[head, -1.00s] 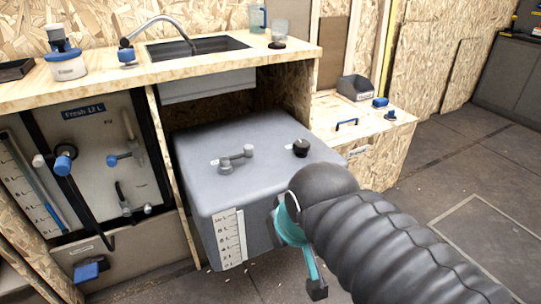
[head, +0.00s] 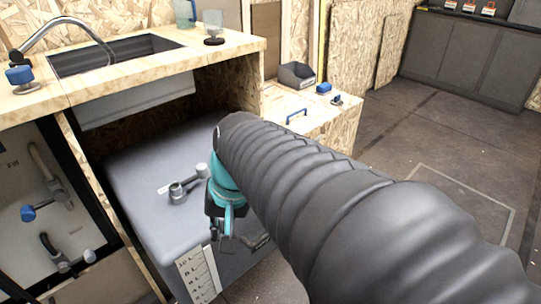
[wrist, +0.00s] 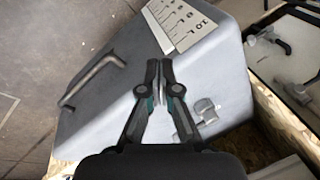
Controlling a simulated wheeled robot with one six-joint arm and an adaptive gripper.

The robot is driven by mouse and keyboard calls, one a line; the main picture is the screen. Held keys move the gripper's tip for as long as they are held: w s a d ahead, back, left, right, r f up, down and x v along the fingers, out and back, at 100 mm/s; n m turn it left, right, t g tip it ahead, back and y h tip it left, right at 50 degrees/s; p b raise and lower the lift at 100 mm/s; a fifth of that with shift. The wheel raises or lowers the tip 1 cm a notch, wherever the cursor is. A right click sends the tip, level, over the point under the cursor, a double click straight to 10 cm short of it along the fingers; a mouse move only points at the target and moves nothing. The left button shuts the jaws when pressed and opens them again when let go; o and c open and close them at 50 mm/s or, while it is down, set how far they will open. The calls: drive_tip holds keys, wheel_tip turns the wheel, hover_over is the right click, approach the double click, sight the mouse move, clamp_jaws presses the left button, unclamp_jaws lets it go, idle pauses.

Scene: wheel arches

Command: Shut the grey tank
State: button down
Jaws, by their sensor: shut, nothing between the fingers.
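The grey tank (head: 150,150) is a large box under the wooden counter, sticking out at the front. A grey lever-like valve (head: 184,186) sits on its top; it also shows in the wrist view (wrist: 206,110). A white scale label (head: 196,276) is on its front, upside down in the wrist view (wrist: 182,30). A bent grey handle (wrist: 92,80) shows left of the fingers in the wrist view. My gripper (wrist: 159,66) is shut and empty, its tips over the tank, between handle and valve. In the head view, my arm hides part of the tank, including the black cap seen earlier.
The counter (head: 220,55) with its sink (head: 115,52) stands above the tank. A low wooden box (head: 320,117) with a grey bin (head: 296,75) is to the right. Floor to the right is clear.

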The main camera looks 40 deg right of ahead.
drive_tip(key=w+d+f+m+t+y+b, duration=0.2)
drive_tip(key=w+d+m+t+y, duration=0.15)
drive_tip(key=d+m+y, duration=0.7)
drive_tip(key=s+d+m+t+h+b, duration=0.1)
drive_tip(key=s+d+m+t+h, duration=0.1)
drive_tip(key=d+m+t, duration=0.65)
drive_tip(key=s+d+m+t+h+b, duration=0.1)
drive_tip(key=s+d+m+h, duration=0.3)
drive_tip(key=d, duration=0.9)
drive_tip(key=shift+m+y, duration=0.5)
drive_tip(key=shift+y, duration=0.45)
drive_tip(key=x, duration=1.5)
drive_tip(key=shift+d+r, duration=0.2)
drive_tip(key=shift+d, duration=0.05)
drive_tip(key=shift+w, duration=0.1)
